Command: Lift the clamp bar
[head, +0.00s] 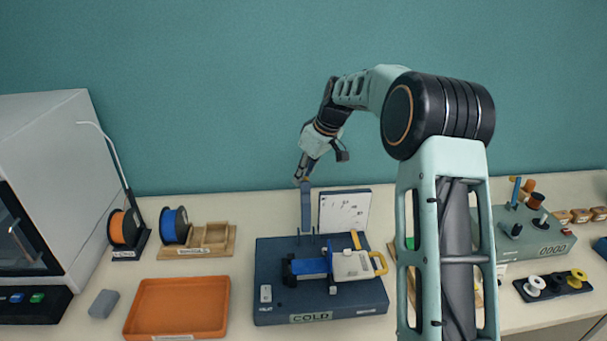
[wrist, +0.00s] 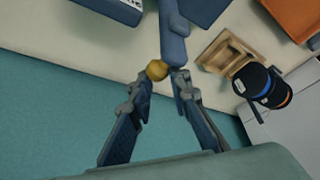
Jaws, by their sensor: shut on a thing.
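The clamp bar (head: 306,208) is a blue-grey bar standing nearly upright at the back of a dark blue fixture (head: 270,260) labelled COLD. My gripper (head: 301,180) is at the bar's top end, high above the fixture. In the wrist view, my gripper (wrist: 162,76) is shut at a yellow knob (wrist: 156,70) on the end of the clamp bar (wrist: 173,42). The exact finger contact is partly hidden. The bar's lower end meets the fixture near its rear edge.
On the fixture lie a blue part and a pale block with a yellow handle (head: 381,263). A white panel (head: 345,210) stands just right of the bar. An orange tray (head: 178,307), wooden holder (head: 212,236) and spools (head: 174,225) are left. The teal wall is behind.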

